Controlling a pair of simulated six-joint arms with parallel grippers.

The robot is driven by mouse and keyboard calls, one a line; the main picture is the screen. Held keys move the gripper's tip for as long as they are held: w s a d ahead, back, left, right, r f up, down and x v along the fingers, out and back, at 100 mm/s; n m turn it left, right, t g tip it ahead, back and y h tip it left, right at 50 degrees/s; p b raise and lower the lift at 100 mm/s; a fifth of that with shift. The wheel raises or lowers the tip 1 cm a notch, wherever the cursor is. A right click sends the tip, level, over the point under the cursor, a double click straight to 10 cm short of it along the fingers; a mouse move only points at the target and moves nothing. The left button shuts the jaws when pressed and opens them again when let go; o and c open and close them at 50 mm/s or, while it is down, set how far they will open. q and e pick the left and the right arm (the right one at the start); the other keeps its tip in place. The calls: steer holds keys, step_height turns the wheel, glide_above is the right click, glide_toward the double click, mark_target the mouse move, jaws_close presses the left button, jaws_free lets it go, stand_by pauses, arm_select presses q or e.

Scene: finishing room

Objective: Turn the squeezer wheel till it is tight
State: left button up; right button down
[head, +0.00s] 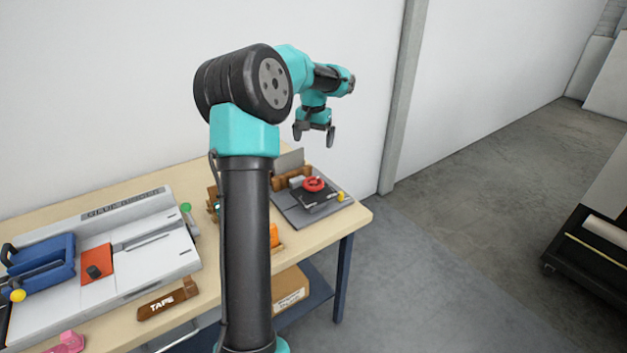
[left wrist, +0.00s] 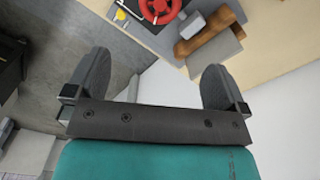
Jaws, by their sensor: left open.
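The red squeezer wheel (head: 314,184) sits on a dark block on a grey base plate (head: 295,217) at the right end of the table. The wheel also shows at the top of the left wrist view (left wrist: 160,8), partly cut off by the frame edge. My left gripper (head: 314,138) is above the wheel, clear of it, with its fingers pointing down. In the left wrist view its two fingers (left wrist: 152,80) stand wide apart with nothing between them. My right gripper is in neither view.
A wooden block (head: 291,178) stands behind the wheel, and a yellow knob (head: 341,197) is at its right. A glue binder (head: 150,232), a tape holder (head: 168,299) and a blue tray (head: 40,262) fill the table's left. My arm hides part of the table.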

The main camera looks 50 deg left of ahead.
mark_target(314, 181)
arm_select(q)
step_height(314, 181, down, 16)
steer(key=shift+r, duration=0.15)
stand_by(0.3)
steer(key=c, duration=0.9)
steer(key=shift+o, duration=0.2)
steer(key=shift+m, duration=2.3)
steer(key=o, duration=0.9)
steer(key=shift+c, duration=0.2)
steer(key=shift+r, duration=0.1)
